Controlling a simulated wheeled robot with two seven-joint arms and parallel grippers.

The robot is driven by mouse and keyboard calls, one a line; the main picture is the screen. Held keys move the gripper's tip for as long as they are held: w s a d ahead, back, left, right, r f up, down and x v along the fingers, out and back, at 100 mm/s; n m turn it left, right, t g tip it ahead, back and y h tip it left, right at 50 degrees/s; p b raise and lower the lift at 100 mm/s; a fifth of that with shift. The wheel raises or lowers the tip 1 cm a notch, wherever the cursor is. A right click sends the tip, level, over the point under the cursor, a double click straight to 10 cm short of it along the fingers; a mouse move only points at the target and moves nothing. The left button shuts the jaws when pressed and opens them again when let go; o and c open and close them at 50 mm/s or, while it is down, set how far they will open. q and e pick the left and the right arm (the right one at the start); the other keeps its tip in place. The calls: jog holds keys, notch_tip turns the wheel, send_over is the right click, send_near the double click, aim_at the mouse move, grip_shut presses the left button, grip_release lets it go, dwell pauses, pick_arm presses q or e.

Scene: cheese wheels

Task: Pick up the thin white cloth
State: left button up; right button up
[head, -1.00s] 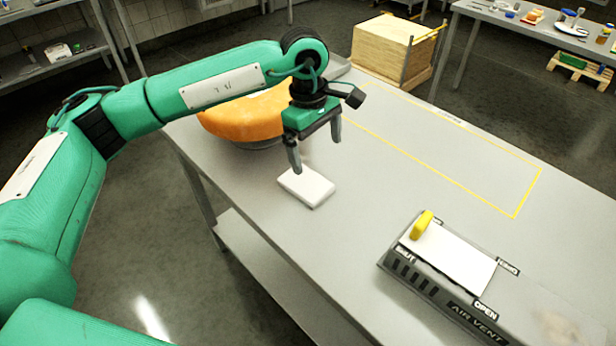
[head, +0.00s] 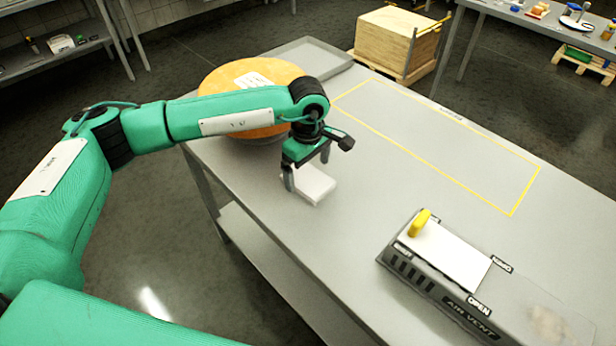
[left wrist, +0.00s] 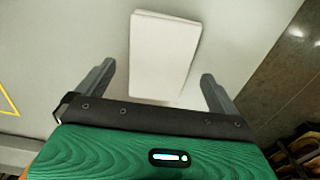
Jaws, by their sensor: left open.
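The white cloth (head: 314,184) lies as a flat folded rectangle on the grey table, near its left edge. In the left wrist view the cloth (left wrist: 162,50) lies between and beyond my two fingers. My left gripper (head: 307,178) is open and empty, low over the cloth, with its fingers pointing down. In the left wrist view the left gripper (left wrist: 157,84) has one finger on each side of the cloth's near end. I cannot tell whether the fingertips touch the table. My right gripper is not in view.
An orange cheese wheel (head: 222,80) stands behind my left forearm. A grey tray (head: 322,60) lies at the table's far end. A yellow outlined rectangle (head: 440,150) marks bare tabletop. An air vent box (head: 440,262) with a yellow handle (head: 419,222) stands at the front right.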

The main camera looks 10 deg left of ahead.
aim_at(308, 178)
pick_arm(q)
jog(key=shift+f, duration=1.25)
jog(key=c, duration=1.1)
jog(key=shift+o, duration=0.2)
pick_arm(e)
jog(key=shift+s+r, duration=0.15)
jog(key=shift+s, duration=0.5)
pick_arm(q)
jog(key=shift+r, duration=0.1)
jog(key=shift+r, duration=0.5)
notch_tip(308, 178, up, 19)
jog(key=b, duration=0.3)
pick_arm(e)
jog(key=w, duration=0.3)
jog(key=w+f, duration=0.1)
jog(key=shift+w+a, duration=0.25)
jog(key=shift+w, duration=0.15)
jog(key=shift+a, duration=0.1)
